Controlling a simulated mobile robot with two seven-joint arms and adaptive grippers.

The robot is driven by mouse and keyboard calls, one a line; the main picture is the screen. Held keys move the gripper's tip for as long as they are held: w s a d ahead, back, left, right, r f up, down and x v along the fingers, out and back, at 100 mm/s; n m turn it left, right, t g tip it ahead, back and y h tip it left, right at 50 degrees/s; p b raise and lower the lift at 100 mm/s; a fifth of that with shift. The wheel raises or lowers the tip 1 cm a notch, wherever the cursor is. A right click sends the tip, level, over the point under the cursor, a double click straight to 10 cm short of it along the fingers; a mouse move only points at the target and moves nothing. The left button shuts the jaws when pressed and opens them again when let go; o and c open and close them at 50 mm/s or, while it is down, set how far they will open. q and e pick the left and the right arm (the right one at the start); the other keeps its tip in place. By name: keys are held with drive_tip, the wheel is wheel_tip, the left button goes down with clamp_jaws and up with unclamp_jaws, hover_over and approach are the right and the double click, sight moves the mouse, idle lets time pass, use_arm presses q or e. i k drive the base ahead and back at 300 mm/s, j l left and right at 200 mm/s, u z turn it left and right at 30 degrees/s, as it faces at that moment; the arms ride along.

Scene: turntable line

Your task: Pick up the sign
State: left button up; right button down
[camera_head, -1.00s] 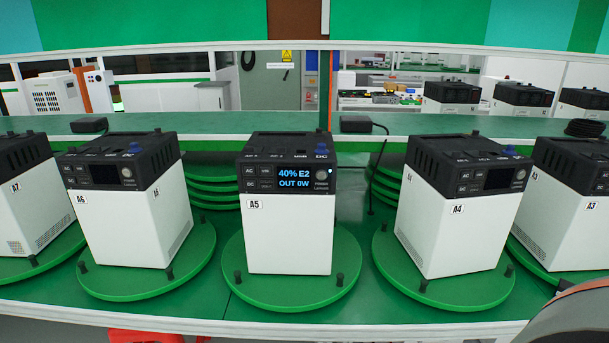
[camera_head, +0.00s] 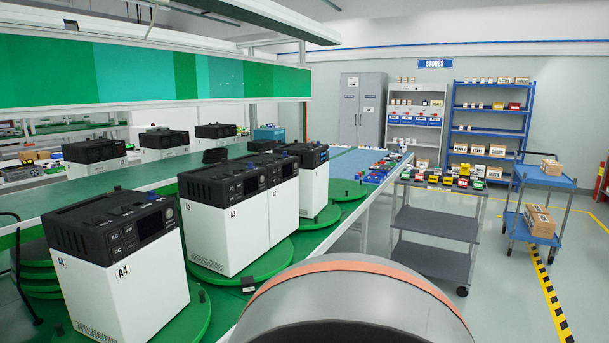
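The only sign I can make out is a blue STORES sign (camera_head: 435,64), fixed high on the far wall. No loose sign shows in this view. Neither of my grippers is in view. A large grey rounded part with an orange band, which looks like my own arm, fills the bottom middle and hides part of the floor and bench edge.
White power units with black tops, including A4 (camera_head: 118,270), stand on green turntables along the bench at left. A grey cart (camera_head: 436,222) carrying small coloured items, a blue trolley (camera_head: 545,183) with boxes, and a blue shelf (camera_head: 491,130) stand at right. Floor between them is clear.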

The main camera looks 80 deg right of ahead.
sight(447, 181)
drive_tip(key=l+z, duration=0.1)
drive_tip(key=z, duration=0.4)
drive_tip(key=l+z, duration=0.15)
drive_tip(key=z, duration=0.3)
drive_tip(key=l+z, duration=0.1)
drive_tip(key=z, duration=0.4)
drive_tip(key=l+z, duration=0.3)
drive_tip(key=i+l+z, duration=0.15)
drive_tip(key=l+z, duration=0.15)
drive_tip(key=i+l+z, duration=0.15)
drive_tip(key=z, duration=0.2)
drive_tip(key=i+l+z, duration=0.3)
drive_tip(key=l, duration=0.2)
drive_tip(key=i+l+z, duration=0.3)
drive_tip(key=i+l, duration=0.4)
drive_tip(key=i, duration=0.15)
drive_tip(key=i+l+z, duration=0.1)
drive_tip(key=i+l, duration=0.3)
drive_tip(key=i, duration=0.15)
drive_tip(key=i+l, duration=0.4)
drive_tip(key=i, duration=0.15)
